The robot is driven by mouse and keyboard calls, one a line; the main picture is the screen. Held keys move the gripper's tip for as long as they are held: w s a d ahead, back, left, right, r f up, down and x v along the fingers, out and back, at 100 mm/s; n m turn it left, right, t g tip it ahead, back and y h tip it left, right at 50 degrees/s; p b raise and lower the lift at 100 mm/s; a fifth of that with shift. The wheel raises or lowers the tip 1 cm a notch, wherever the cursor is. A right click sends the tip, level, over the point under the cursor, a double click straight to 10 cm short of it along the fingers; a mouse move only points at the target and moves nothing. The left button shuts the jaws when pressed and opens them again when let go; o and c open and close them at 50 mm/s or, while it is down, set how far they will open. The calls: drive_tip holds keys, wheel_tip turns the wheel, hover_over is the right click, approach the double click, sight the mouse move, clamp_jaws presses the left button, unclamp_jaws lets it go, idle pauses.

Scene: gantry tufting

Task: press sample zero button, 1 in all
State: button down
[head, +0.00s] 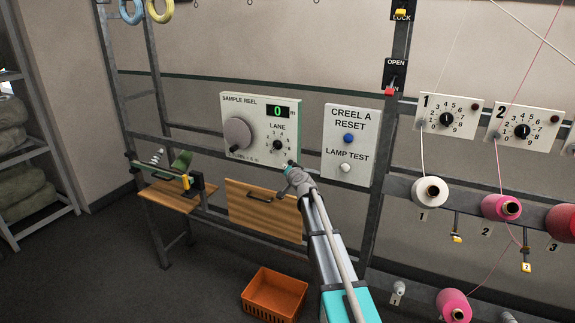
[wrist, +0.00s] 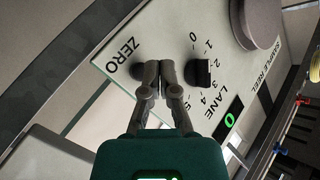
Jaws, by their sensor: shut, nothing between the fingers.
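The white SAMPLE REEL panel (head: 262,128) hangs on the frame, with a big grey crank disc (head: 238,133), a black LANE knob (head: 277,145) and a green display (head: 278,111) reading 0. My gripper (head: 288,167) is at the panel's lower right corner. In the wrist view the panel (wrist: 165,35) is turned, and the ZERO label (wrist: 122,54) stands just left of my shut, empty fingertips (wrist: 158,70). I cannot tell whether the fingertips touch the panel.
The CREEL A panel (head: 350,135), with a blue RESET button (head: 348,138) and white LAMP TEST button (head: 345,167), is to the right. A wooden drawer front (head: 262,213) and orange crate (head: 272,295) are below. Yarn cones (head: 431,191) sit farther right.

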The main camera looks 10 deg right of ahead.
drive_tip(key=shift+s+a, duration=0.6)
drive_tip(key=shift+s, duration=0.2)
drive_tip(key=shift+s+a, duration=0.55)
drive_tip(key=shift+s, duration=0.25)
drive_tip(key=s+a+f+n+g+y+b, duration=0.1)
drive_tip(key=s+a+f+n+g, duration=0.25)
drive_tip(key=s+f, duration=0.45)
drive_tip(key=s+a+f+n+g+y+b, duration=0.15)
drive_tip(key=s+f+g, duration=0.3)
drive_tip(key=s, duration=0.65)
drive_tip(key=s+d+f+g+h, duration=0.1)
drive_tip(key=s+f+g, duration=0.1)
drive_tip(key=s, duration=0.6)
drive_tip(key=s+d+f+g+h+b, duration=0.1)
drive_tip(key=s+d+f+g+h, duration=0.1)
drive_tip(key=s, duration=0.6)
drive_tip(key=s+d+f+g+h, duration=0.2)
drive_tip(key=s+f+g, duration=0.1)
drive_tip(key=s, duration=0.5)
drive_tip(key=shift+s+f+n+g+b, duration=0.25)
drive_tip(key=shift+f+n+g+b, duration=0.1)
drive_tip(key=shift+g, duration=0.25)
drive_tip(key=shift+d, duration=0.1)
